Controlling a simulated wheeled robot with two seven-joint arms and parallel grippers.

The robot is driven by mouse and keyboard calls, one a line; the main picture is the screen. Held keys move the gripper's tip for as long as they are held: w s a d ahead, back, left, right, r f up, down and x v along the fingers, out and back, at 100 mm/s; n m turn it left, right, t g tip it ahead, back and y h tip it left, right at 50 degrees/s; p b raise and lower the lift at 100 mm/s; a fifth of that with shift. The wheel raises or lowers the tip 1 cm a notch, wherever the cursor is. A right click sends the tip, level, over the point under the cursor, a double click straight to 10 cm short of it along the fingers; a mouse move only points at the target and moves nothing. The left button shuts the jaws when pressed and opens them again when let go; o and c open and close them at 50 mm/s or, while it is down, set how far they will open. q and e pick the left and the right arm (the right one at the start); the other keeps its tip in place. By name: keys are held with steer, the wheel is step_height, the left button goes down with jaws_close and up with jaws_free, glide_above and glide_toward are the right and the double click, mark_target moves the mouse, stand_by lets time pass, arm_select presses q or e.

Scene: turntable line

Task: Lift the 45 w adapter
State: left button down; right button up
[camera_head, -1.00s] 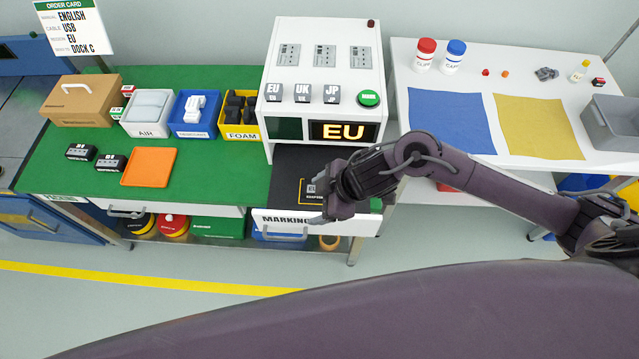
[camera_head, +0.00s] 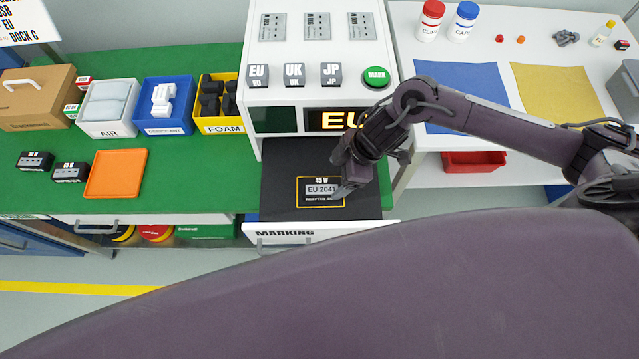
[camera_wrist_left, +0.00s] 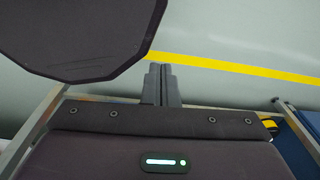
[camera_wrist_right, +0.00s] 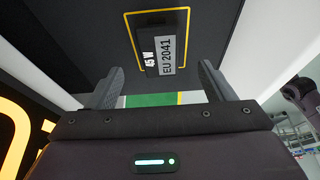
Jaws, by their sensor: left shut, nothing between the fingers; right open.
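The 45 W adapter (camera_head: 320,191) is a dark block with a grey "EU 2041" plate. It lies inside a yellow outline on the black marking bed (camera_head: 281,165). My right gripper (camera_head: 343,172) is open and empty just right of it, overlapping the edge of the outline. In the right wrist view the adapter (camera_wrist_right: 153,50) shows beyond the gap between the two spread fingers (camera_wrist_right: 166,84), with nothing between them. My left gripper (camera_wrist_left: 162,72) is shut and empty over the floor in the left wrist view. It is out of sight in the head view.
The marking machine (camera_head: 275,96) with a lit EU display stands behind the bed. At left are two small adapters (camera_head: 70,172), an orange tray (camera_head: 116,173) and bins of air, foam and other packing. A white table (camera_head: 482,25) with blue and yellow mats stands at right.

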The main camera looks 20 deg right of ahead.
mark_target(324, 186)
steer(key=shift+w+a+f, duration=0.1)
steer(key=shift+a+f, duration=0.1)
steer(key=shift+f, duration=0.2)
steer(key=shift+p+x, duration=0.3)
steer(key=shift+x, duration=0.5)
steer(key=p+x, duration=0.1)
steer(key=x, duration=0.3)
steer(key=shift+w+a+f, duration=0.1)
steer(key=shift+a+f, duration=0.05)
steer(key=shift+a, duration=0.1)
arm_select(q)
steer(key=shift+w+r, duration=0.5)
steer(key=shift+r, duration=0.25)
arm_select(e)
steer(key=shift+f, duration=0.15)
steer(key=shift+f, duration=0.1)
steer(key=c, duration=1.3)
steer(key=shift+o, duration=0.2)
